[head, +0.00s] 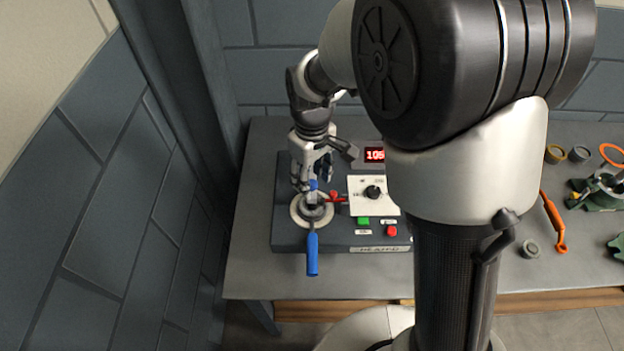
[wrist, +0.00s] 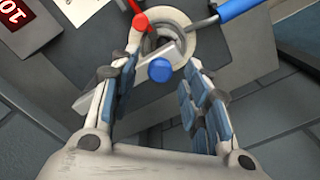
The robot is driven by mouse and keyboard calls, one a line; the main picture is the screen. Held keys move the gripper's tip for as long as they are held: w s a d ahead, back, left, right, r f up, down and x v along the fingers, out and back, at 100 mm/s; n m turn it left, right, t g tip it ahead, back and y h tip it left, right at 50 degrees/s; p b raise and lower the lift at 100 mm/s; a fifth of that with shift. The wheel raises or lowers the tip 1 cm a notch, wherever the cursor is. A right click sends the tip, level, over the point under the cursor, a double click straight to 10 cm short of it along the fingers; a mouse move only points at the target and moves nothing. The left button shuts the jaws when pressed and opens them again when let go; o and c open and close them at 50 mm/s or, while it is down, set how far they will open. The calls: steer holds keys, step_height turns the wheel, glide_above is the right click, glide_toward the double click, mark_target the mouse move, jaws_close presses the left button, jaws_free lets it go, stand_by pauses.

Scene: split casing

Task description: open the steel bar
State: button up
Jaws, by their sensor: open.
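The steel bar (wrist: 97,93) is a flat grey bar that runs slantwise in the wrist view, with one end over the pale round casing (wrist: 206,40). A blue knob (wrist: 160,70) shows at the bar near that end; it is small in the head view (head: 313,185). My gripper (wrist: 160,76) is open, with one finger on each side of the blue knob and nothing clearly held. In the head view my gripper (head: 313,180) points down over the casing (head: 298,213). Whether a finger touches the bar cannot be told. The left finger hides part of the bar.
A blue handle (head: 312,255) sticks out from the casing towards the front, and a red handle (head: 334,197) lies to its right. A white dial panel (head: 360,207), a green button (head: 363,221), a red button (head: 392,230) and a lit display (head: 374,155) are close by. A wall stands left.

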steer(key=shift+f, duration=0.35)
steer(key=shift+c, duration=0.4)
jaws_close()
